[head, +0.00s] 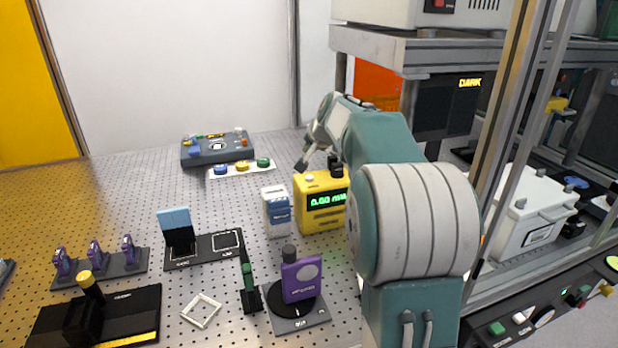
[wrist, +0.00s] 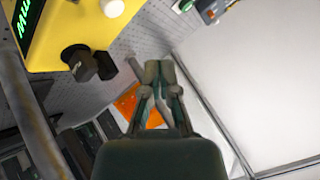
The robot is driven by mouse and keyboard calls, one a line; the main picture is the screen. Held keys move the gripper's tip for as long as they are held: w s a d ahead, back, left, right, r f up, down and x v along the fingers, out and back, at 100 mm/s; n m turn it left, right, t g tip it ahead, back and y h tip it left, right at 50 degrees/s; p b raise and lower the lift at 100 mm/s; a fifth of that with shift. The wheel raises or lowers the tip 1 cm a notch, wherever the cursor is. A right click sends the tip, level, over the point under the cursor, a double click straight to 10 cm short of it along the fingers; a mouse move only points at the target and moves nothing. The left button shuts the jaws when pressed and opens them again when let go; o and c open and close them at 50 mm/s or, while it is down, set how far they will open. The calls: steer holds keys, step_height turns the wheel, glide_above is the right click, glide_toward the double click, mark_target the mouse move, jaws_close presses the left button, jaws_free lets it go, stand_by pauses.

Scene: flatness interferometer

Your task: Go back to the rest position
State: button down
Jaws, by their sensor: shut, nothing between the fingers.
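My arm reaches up and over the right side of the perforated optical table (head: 140,190) in the head view. My gripper (head: 303,167) is above the table, to the upper left of the yellow power meter (head: 320,203), whose green display is lit. In the wrist view my gripper (wrist: 160,66) has its fingertips together with nothing between them. The yellow meter (wrist: 75,30) with its dark knobs shows at the upper left of that view, apart from the fingers.
A white and blue box (head: 277,212) stands left of the meter. A purple device (head: 301,277) stands on a dark rotary base in front. A button strip (head: 241,168) and grey console (head: 217,147) lie behind. Metal shelving (head: 505,130) rises on the right.

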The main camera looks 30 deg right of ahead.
stand_by(0.3)
steer(key=s+a+r+n+g+y, duration=0.15)
steer(key=s+a+n, duration=0.35)
steer(key=s+a, duration=1.2)
steer(key=s+a+f+n+g, duration=0.1)
steer(key=s+a+f+n, duration=0.1)
steer(key=s, duration=0.7)
steer(key=s+a+f+n+g, duration=0.1)
steer(key=s+a+f+n, duration=0.2)
steer(key=s+f, duration=0.4)
steer(key=s+a, duration=0.1)
steer(key=s, duration=0.2)
steer(key=shift+a, duration=0.2)
